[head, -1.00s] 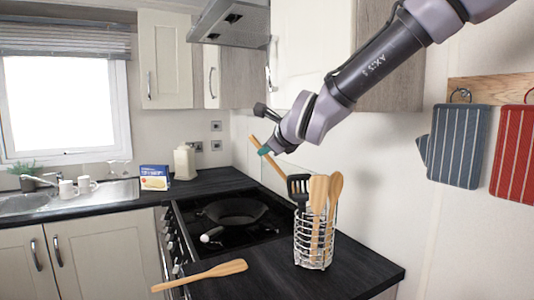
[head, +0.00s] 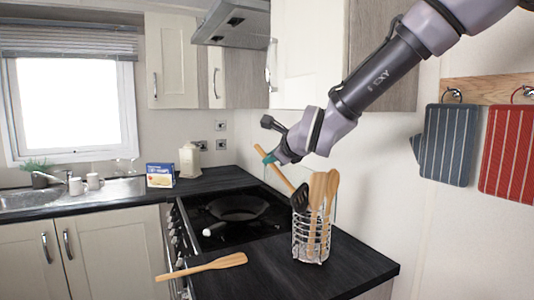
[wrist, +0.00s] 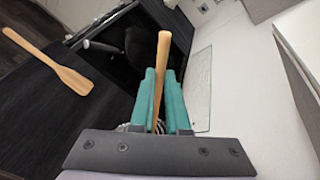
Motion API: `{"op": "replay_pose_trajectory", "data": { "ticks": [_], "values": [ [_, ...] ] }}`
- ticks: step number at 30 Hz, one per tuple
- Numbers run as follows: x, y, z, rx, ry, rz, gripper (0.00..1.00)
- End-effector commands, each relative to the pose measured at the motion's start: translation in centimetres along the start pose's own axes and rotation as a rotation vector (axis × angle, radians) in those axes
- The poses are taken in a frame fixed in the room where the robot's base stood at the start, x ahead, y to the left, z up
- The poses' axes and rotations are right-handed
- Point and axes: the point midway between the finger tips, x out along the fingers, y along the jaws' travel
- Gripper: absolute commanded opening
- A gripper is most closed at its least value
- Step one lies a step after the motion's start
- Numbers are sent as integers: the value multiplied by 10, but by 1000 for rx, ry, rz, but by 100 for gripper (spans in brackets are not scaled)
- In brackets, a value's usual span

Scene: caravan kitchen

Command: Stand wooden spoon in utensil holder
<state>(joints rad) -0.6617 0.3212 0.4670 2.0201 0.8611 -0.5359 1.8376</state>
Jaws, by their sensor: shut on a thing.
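My gripper (head: 269,157) is shut on a slim wooden handle (head: 281,174) beside the utensil holder; it also shows between my teal fingers (wrist: 160,95) in the wrist view. The handle slants down right toward the holder. Its lower end meets a black slotted head (head: 300,197); I cannot tell whether they are one piece. The white wire utensil holder (head: 312,250) stands upright on the dark counter, with a wooden spoon (head: 332,183) and a flat wooden utensil (head: 317,187) standing in it. A wooden spatula (head: 207,266) lies at the counter's front edge.
A dark pan (head: 238,208) sits on the black hob left of the holder. The wall is close behind my gripper. Blue (head: 448,143) and red (head: 507,150) mitts hang at right. A blue box (head: 160,175) stands near the sink. Counter right of the holder is clear.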

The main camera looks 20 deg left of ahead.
Motion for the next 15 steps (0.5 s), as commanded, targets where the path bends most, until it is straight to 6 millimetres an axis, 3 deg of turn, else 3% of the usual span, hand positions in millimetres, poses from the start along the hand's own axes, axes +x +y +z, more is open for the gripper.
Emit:
{"op": "replay_pose_trajectory", "data": {
  "ticks": [15],
  "values": [
    [11, 0, -36, 0, 2, 0, 0]
  ]
}}
